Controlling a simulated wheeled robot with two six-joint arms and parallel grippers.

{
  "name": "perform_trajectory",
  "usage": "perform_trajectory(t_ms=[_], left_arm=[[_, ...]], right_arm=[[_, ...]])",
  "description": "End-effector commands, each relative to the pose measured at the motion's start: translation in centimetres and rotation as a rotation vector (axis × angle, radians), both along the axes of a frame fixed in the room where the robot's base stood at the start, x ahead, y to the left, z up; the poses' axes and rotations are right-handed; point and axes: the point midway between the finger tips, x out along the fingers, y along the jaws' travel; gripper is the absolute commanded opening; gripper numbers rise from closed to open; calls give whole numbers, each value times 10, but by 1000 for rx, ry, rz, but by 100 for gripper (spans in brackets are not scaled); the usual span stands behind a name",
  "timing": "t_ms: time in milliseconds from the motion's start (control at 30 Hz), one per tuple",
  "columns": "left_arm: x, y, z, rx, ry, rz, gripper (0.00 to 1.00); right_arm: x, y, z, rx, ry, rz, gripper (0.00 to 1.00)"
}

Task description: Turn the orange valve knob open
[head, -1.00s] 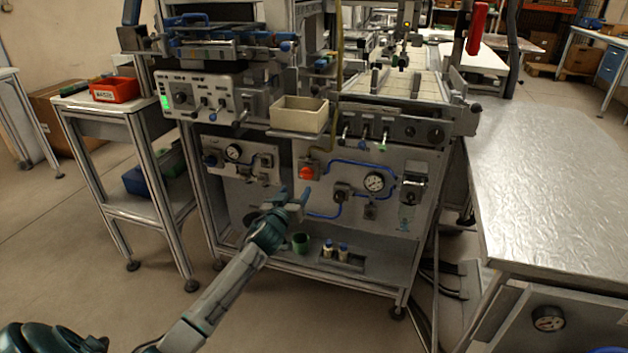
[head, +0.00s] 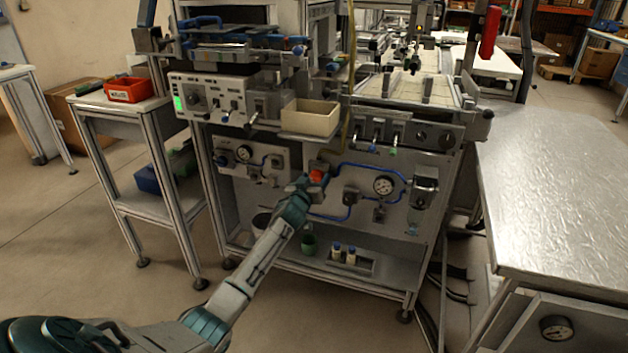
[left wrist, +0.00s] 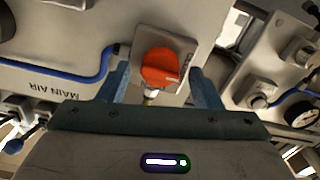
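The orange valve knob (head: 318,175) is on the grey front panel of the machine, below the beige bin. In the left wrist view the knob (left wrist: 160,68) is round and orange on a pale plate, with small dark lettering at its right side. My left gripper (head: 306,185) is at the knob and partly covers it in the head view. In the left wrist view the two blue-grey fingers of the gripper (left wrist: 160,88) stand apart, one on each side of the knob, with gaps between. My right gripper is not in view.
A blue air hose (head: 352,166) and a pressure gauge (head: 383,185) are right of the knob. The beige bin (head: 310,117) sits above it. A green cup (head: 309,244) and small bottles (head: 343,254) stand on the shelf below. A metal-topped table (head: 555,190) is at the right.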

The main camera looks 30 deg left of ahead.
Motion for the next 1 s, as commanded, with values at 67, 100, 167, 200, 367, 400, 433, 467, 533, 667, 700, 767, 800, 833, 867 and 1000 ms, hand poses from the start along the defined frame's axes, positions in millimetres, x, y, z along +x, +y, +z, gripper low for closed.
perform_trajectory(t_ms=[67,100,167,200,367,400,433,467,533,667,700,767,800,833,867,1000], left_arm=[[0,0,0,0,0,0,44],[0,0,0,0,0,0,36],[0,0,0,0,0,0,24],[0,0,0,0,0,0,16],[0,0,0,3,1,0,15],[0,0,0,7,2,0,15],[0,0,0,11,3,0,15],[0,0,0,17,4,0,15],[0,0,0,35,9,0,15],[0,0,0,92,23,0,15],[0,-1,0,115,28,0,15],[0,-1,0,155,38,0,15],[0,-1,0,185,46,0,15],[0,-1,0,211,52,0,15],[0,-1,0,236,58,0,15],[0,-2,0,363,89,0,15]], right_arm=[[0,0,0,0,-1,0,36],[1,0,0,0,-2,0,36],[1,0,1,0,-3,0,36],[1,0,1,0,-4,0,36],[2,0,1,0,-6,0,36],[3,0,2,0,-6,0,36],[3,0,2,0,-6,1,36],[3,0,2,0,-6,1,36],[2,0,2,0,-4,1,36],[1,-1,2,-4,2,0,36],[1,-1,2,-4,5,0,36],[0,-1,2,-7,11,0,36],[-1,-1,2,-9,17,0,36],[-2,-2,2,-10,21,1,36],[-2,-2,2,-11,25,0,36],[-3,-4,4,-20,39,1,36]])
